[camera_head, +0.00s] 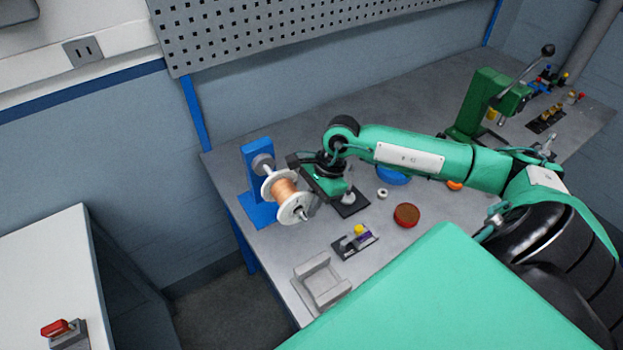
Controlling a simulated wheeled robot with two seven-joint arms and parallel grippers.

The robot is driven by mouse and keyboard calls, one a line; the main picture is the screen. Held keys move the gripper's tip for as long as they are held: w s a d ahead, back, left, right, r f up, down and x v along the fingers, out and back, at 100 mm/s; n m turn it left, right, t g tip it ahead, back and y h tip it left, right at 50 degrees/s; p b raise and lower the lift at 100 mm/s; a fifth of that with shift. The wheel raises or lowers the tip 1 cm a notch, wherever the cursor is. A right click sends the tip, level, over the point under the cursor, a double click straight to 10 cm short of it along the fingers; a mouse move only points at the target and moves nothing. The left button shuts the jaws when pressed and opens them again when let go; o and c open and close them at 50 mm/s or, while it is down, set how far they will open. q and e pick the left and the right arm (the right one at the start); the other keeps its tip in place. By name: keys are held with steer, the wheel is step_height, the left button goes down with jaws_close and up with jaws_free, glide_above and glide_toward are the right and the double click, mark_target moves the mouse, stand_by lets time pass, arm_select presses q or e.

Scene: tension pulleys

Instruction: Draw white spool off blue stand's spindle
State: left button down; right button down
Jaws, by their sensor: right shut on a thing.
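The blue stand (257,176) stands upright at the left end of the grey workbench, with a grey hub and spindle near its top. The white spool (291,212), wound with copper-coloured wire, is in front of the stand, in line with the spindle. A grey shaft end shows at its near flange. I cannot tell how far along the spindle the spool sits. My right gripper (309,190) reaches in from the right and is shut at the spool's right side. Its fingertips are partly hidden by the spool and the wrist. My left gripper is not in view.
On the workbench (385,238) are a grey cradle block (320,284), a small black-based fixture (354,241), a red-brown round part (406,214) and a blue round part (392,176). A green lever press (480,105) stands at the back right. A perforated panel (300,30) is behind.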

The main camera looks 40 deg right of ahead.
stand_by(0.4)
steer(key=shift+s+a+b, duration=0.1)
steer(key=shift+s+b, duration=0.75)
steer(key=shift+s, duration=0.9)
steer(key=shift+b, duration=0.5)
steer(key=s+b, duration=0.2)
steer(key=s, duration=0.1)
steer(key=shift+s+a, duration=0.1)
steer(key=shift+s, duration=0.15)
